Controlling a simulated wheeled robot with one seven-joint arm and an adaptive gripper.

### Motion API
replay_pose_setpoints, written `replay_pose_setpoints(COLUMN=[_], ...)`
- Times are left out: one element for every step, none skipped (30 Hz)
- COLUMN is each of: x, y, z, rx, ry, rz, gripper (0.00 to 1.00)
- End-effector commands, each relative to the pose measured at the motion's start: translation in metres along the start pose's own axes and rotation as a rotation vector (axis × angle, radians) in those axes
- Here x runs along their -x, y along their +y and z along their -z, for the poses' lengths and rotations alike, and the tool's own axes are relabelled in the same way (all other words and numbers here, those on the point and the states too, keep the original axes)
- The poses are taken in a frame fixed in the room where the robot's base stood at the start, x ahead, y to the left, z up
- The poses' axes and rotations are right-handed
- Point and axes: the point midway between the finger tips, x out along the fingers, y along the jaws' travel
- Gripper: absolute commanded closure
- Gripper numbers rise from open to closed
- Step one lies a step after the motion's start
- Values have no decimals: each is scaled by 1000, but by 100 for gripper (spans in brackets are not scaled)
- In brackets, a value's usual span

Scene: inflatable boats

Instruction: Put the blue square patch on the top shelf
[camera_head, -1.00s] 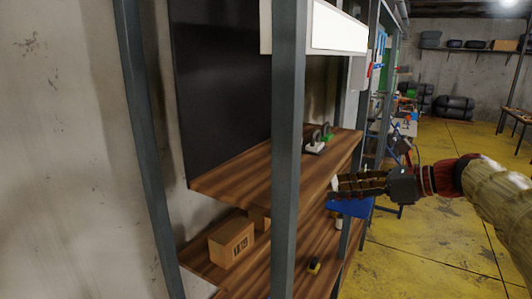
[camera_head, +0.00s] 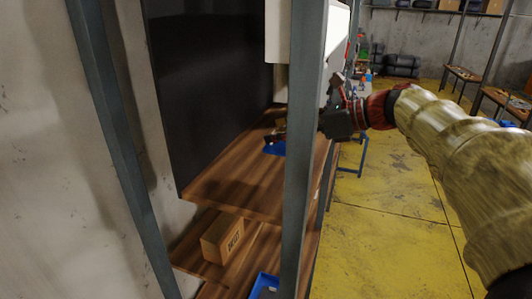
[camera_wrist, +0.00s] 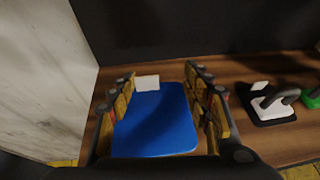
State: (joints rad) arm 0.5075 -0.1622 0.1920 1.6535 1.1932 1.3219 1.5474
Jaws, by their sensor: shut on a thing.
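The blue square patch (camera_head: 275,149) is held in my gripper (camera_head: 280,137), over the wooden top shelf (camera_head: 225,190). In the wrist view the blue patch (camera_wrist: 155,125) lies between the two yellow-and-black fingers of my gripper (camera_wrist: 160,85), with a small white label at its far edge. The fingers are shut on its sides. The shelf boards (camera_wrist: 235,70) show behind and to the right of it. I cannot tell whether the patch touches the shelf. A post hides part of my gripper in the head view.
A grey upright post (camera_head: 306,150) stands in front of the shelf, close to my arm. A cardboard box (camera_head: 222,236) and a blue tray (camera_head: 265,286) are lower down.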

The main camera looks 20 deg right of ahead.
Motion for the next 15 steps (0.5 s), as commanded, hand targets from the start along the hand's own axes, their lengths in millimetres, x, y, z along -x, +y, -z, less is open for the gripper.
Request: replay_pose_setpoints(x=[-12, -17, -25, -30, -35, -41, -45, -48, -52, -54, -56, -57, -59, -61, -65], y=[-2, -4, -6, -7, -9, -10, -11, -12, -14, -14, -14, -15, -16, -16, -17], z=[3, 7, 11, 14, 17, 20, 23, 25, 27, 28, 29, 30, 31, 33, 35], rx=[-3, -2, -3, -2, -1, -1, -1, 0, -1, -1, 0, 1, 1, 0, 0], ry=[1, 0, 0, 0, 0, 0, 0, 0, -1, -1, -1, -2, -1, -1, 0], rz=[-5, -4, -3, -3, -2, -3, -2, -1, -1, -1, -1, 0, 0, 0, 0], gripper=[76, 76, 76, 76, 76, 76, 76, 76, 76, 76, 76, 76, 76, 76, 76])
